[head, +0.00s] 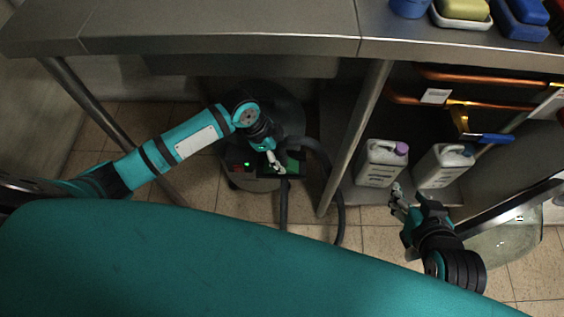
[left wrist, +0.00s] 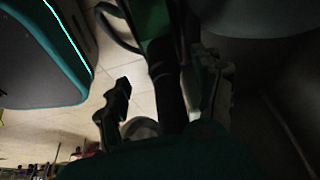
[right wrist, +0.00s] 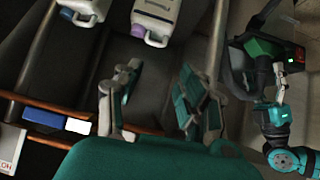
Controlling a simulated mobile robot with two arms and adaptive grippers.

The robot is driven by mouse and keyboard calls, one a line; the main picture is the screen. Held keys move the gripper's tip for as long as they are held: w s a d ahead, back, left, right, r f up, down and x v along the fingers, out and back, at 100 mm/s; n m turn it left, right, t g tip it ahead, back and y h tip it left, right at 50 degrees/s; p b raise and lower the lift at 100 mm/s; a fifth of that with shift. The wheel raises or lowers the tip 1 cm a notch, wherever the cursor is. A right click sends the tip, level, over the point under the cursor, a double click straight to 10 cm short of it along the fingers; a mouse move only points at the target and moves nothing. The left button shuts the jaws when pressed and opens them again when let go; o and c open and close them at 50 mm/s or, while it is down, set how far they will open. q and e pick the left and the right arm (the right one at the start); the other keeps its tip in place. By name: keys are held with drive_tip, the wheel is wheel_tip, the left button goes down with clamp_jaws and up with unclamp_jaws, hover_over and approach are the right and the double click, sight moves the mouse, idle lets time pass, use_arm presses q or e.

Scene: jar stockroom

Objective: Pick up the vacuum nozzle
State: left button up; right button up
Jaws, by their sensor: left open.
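A dark vacuum (head: 240,180) with a small green light stands on the floor under the counter, and part of it shows in the right wrist view (right wrist: 238,62). A dark tube (head: 284,205), probably its nozzle wand, hangs down in front of it. My left gripper (head: 277,166) is open at the vacuum's front, by the top of this tube. In the left wrist view a dark tube (left wrist: 166,85) lies between the fingers; contact cannot be told. My right gripper (head: 398,204) is open and empty near the lower shelf, with its fingers apart in the right wrist view (right wrist: 158,98).
A metal counter (head: 220,25) runs above the vacuum. Its legs (head: 355,135) stand either side. A black hose (head: 335,185) curves right of the tube. Two white jugs (head: 379,168) (head: 440,170) stand on the lower shelf, below copper pipes (head: 485,78).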

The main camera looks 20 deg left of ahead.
use_arm(q)
drive_tip(key=shift+f, duration=0.2)
drive_tip(key=x, duration=0.1)
drive_tip(key=b+x, duration=0.1)
drive_tip(key=x, duration=0.1)
drive_tip(key=b+x, duration=0.1)
drive_tip(key=shift+w+d+f, duration=0.15)
drive_tip(key=shift+w+f, duration=0.1)
drive_tip(key=shift+w, duration=0.1)
use_arm(e)
drive_tip(key=w+a+r+t+y, duration=0.2)
drive_tip(key=w+r+t, duration=0.3)
drive_tip(key=r, duration=0.5)
drive_tip(key=shift+w+a+t, duration=0.35)
drive_tip(key=shift+a+t, duration=0.15)
drive_tip(key=shift+t, duration=0.5)
use_arm(q)
drive_tip(key=shift+c, duration=0.2)
drive_tip(key=c, duration=1.3)
use_arm(e)
drive_tip(key=shift+f, duration=0.1)
